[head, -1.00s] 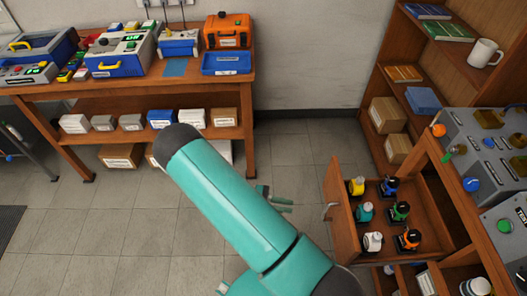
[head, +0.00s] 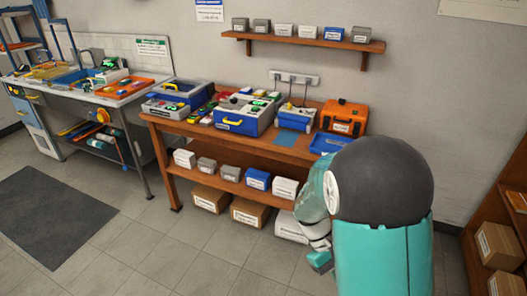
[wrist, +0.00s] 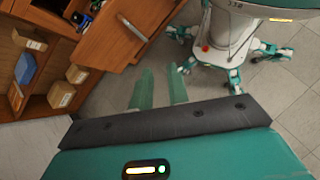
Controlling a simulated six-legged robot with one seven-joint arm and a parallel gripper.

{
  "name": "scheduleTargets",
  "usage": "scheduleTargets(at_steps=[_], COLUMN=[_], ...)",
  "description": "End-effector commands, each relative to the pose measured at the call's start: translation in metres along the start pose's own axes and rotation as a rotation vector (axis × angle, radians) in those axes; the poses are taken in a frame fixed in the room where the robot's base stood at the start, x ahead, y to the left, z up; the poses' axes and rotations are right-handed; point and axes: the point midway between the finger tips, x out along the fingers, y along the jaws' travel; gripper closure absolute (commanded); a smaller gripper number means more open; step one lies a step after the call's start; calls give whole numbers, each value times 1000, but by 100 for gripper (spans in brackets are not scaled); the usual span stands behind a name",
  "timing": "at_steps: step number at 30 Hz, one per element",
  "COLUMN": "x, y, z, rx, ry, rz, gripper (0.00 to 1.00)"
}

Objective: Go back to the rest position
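My gripper (wrist: 159,88) shows in the wrist view as two green fingers held apart, with bare floor between and beyond them. It is open and empty, and touches nothing that I can see. In the head view my teal arm with its dark rounded joint fills the lower right and hides part of what lies behind it; the fingers cannot be made out clearly there.
A wooden workbench (head: 183,128) with blue-grey devices and an orange case (head: 343,118) stands ahead. A dark mat (head: 50,215) lies on open floor at left. A wooden shelf (head: 484,210) stands at right. The wrist view shows a wooden cabinet (wrist: 125,30) with a handle.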

Motion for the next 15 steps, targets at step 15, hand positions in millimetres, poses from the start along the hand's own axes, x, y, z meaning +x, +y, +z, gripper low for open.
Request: scheduleTargets(at_steps=[15], x=[-92], y=[-11], z=[91], rx=[267], ry=[566], rz=[-161], gripper=[83])
